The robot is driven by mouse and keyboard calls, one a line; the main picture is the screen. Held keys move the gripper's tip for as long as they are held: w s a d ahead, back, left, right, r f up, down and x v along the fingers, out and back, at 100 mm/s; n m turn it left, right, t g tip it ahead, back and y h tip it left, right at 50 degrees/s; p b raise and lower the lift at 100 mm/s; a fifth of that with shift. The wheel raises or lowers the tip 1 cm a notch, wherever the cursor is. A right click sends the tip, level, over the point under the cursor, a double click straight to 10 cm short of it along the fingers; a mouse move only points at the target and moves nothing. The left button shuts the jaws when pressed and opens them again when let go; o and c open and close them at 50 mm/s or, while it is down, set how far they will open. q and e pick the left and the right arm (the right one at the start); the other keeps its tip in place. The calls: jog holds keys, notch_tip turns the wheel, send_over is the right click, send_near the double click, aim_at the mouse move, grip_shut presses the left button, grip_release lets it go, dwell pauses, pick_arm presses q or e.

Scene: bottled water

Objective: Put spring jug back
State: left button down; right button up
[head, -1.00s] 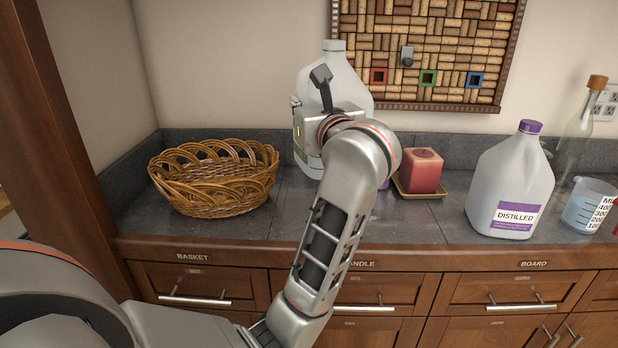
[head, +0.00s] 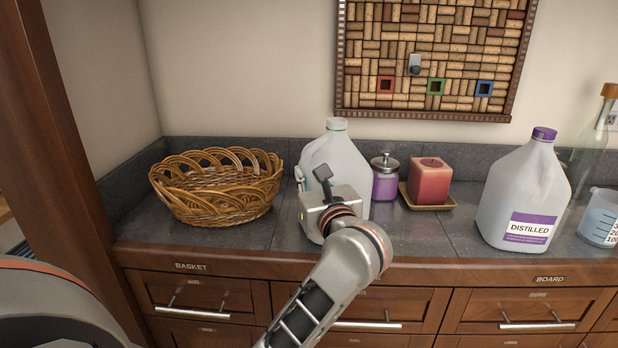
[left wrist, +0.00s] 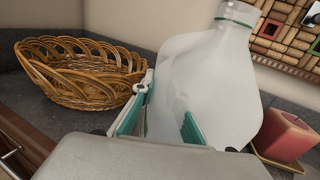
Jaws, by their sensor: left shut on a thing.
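The spring jug, a translucent white jug with a green ring at its neck (head: 336,150), stands upright on or just above the counter between the basket and the candle. Its label side is hidden behind my gripper. My left gripper (head: 318,185) is shut on the jug from the front. In the left wrist view the jug (left wrist: 215,85) rises in front of my left gripper (left wrist: 160,118), whose teal-lined fingers lie against it. I cannot tell whether its base touches the counter. My right gripper is not in view.
A wicker basket (head: 215,190) is left of the jug. A purple jar (head: 385,182) and a red candle (head: 429,182) on a tray are close on its right. A distilled jug (head: 515,195), a measuring cup (head: 600,218) and a glass bottle (head: 590,150) stand farther right.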

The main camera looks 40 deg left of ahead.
pick_arm(q)
jog(key=shift+r, duration=0.15)
jog(key=shift+f, duration=0.3)
jog(key=c, duration=2)
grip_release()
jog(key=shift+r, duration=0.1)
